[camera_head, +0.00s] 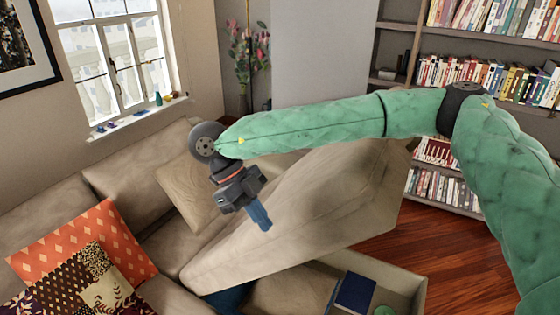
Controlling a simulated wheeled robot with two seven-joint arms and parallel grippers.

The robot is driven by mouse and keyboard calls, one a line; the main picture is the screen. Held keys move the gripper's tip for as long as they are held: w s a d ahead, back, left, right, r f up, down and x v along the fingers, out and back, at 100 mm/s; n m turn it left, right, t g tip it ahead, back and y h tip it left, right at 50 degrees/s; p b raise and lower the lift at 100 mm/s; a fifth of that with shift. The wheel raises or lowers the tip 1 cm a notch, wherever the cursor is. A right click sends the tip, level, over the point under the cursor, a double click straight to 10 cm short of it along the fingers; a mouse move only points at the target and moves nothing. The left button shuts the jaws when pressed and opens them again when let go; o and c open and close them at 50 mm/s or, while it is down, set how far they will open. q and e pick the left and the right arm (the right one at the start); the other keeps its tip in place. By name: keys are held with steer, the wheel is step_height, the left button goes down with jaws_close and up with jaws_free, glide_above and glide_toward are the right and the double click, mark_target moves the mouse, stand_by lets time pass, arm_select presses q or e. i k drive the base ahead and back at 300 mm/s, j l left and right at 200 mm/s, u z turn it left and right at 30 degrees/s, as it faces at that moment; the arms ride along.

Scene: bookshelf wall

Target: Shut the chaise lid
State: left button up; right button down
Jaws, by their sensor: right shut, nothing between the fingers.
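The chaise lid (300,228) is a beige cushioned panel, tilted up at an angle above the open chaise box (410,282). Its lower left edge shows near the sofa seat, and its upper right part passes behind my right arm. My right gripper (262,222) is shut and empty, with its blue fingertips pointing down in front of the lid's upper side. I cannot tell whether the fingertips touch the lid. Inside the box are a dark blue book (355,292) and a green round item (384,311). My left gripper is not in view.
The beige sofa (120,180) carries an orange patterned pillow (85,245) and a dark patterned pillow (75,285) at left. Full bookshelves (480,75) stand at right behind my arm. Wooden floor (400,245) is bare right of the chaise.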

mark_target(377, 214)
steer(key=i, duration=1.05)
